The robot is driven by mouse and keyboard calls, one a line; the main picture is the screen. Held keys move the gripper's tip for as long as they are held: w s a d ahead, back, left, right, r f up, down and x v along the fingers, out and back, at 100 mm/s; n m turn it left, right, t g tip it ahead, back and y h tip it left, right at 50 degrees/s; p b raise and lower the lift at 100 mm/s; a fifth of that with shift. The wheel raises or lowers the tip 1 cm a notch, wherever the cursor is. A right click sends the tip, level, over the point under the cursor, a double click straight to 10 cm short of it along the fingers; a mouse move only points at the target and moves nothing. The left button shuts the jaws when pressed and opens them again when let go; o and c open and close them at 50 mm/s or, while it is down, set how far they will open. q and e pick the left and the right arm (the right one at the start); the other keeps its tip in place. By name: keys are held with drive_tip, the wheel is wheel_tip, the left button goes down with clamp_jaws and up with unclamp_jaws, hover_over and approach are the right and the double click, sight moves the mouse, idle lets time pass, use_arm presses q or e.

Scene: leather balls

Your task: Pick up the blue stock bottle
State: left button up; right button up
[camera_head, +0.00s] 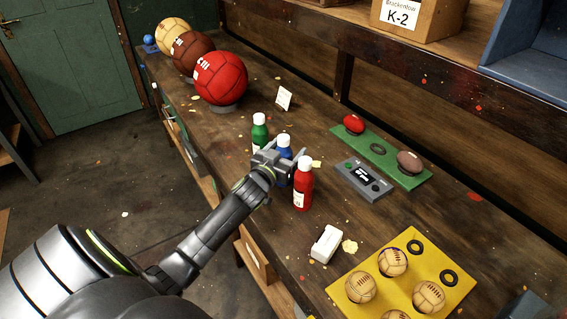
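The blue stock bottle (284,154), with a white cap, stands upright on the wooden bench between a green bottle (259,134) and a red bottle (303,188). My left gripper (285,158) is at the blue bottle, with its fingers apart on either side of the upper body. The gripper hides part of the bottle. I cannot tell whether the fingers press on it. My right gripper is not in view.
The red bottle is close beside the gripper on the right, the green one just behind. A grey device (363,180), green board (385,160), white box (326,244) and yellow tray (345,287) lie to the right. Large balls stand at the far left.

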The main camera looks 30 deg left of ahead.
use_arm(q)
drive_tip(key=c, duration=1.2)
drive_tip(key=shift+r, duration=0.1)
